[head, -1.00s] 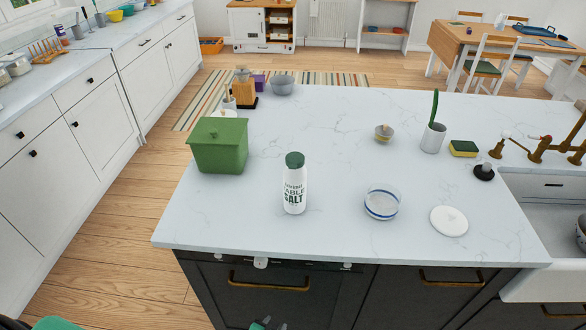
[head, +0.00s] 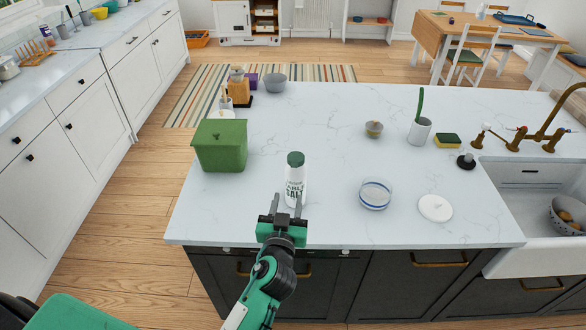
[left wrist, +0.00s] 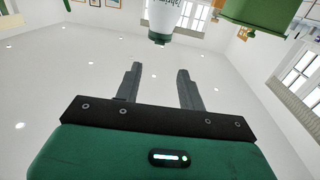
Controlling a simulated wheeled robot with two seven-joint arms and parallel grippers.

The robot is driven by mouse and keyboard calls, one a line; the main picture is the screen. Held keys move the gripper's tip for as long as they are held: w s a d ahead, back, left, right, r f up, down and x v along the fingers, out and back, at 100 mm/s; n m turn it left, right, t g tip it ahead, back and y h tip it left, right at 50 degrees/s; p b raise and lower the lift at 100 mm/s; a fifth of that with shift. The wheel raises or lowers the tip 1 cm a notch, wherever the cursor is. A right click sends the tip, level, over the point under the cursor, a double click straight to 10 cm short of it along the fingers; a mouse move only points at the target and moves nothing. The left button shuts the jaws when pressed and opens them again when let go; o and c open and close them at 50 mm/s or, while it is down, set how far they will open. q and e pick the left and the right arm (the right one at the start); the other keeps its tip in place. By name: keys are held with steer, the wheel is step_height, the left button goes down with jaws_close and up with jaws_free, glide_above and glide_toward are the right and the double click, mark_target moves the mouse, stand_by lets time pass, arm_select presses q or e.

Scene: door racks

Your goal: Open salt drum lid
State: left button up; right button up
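The salt drum (head: 295,183) is a white bottle with a dark green lid (head: 295,158), standing upright on the marble counter (head: 330,140). The lid sits on top of it. My left gripper (head: 287,204) is open and empty in front of the drum, its fingers on either side of the drum's lower part in the picture. I cannot tell how far apart they are in depth. In the left wrist view the drum (left wrist: 177,18) shows at the top, beyond the open fingers (left wrist: 157,78), with nothing between them. My right gripper is not in view.
A green box (head: 220,146) stands left of the drum. A glass bowl with blue stripes (head: 375,194) and a white disc (head: 435,208) lie to the right. The sink (head: 520,205) is at the far right.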

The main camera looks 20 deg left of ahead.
mark_target(294, 168)
arm_select(q)
steer(key=w+p, duration=0.1)
steer(key=w, duration=0.2)
steer(key=w+a+p, duration=0.1)
steer(key=w, duration=0.2)
steer(key=w+p, duration=0.2)
steer(key=w, duration=0.2)
steer(key=shift+a, duration=0.4)
steer(key=shift+w+f, duration=0.1)
steer(key=shift+w, duration=0.5)
steer(key=shift+c, duration=0.4)
jaws_close()
